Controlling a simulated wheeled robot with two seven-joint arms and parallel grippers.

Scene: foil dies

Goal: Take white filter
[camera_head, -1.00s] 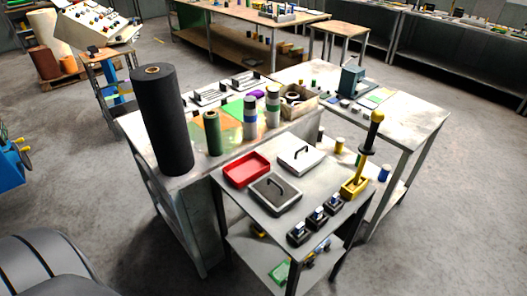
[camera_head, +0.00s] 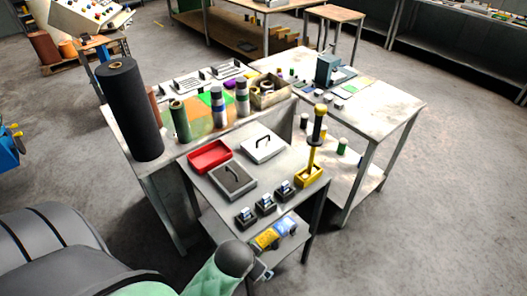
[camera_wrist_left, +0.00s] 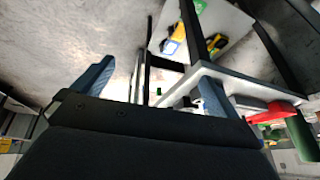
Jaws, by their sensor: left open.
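The white filter (camera_head: 262,147) appears to be the white square plate with a dark handle, lying flat on the grey table in the head view. A similar dark grey plate (camera_head: 232,178) lies in front of it, and a red tray (camera_head: 210,156) is to its left. My left gripper (camera_wrist_left: 152,88) shows two blue fingers spread apart with nothing between them in the left wrist view. In the head view my left arm comes up at the bottom, low in front of the table; its fingers cannot be made out clearly there. My right gripper is not in view.
A yellow-handled lever (camera_head: 314,145) stands at the table's right edge. Several small black blocks line the front edge. A tall black roll (camera_head: 130,110) and a green roll (camera_head: 180,121) stand behind on the left. Yellow and blue items lie on the lower shelf.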

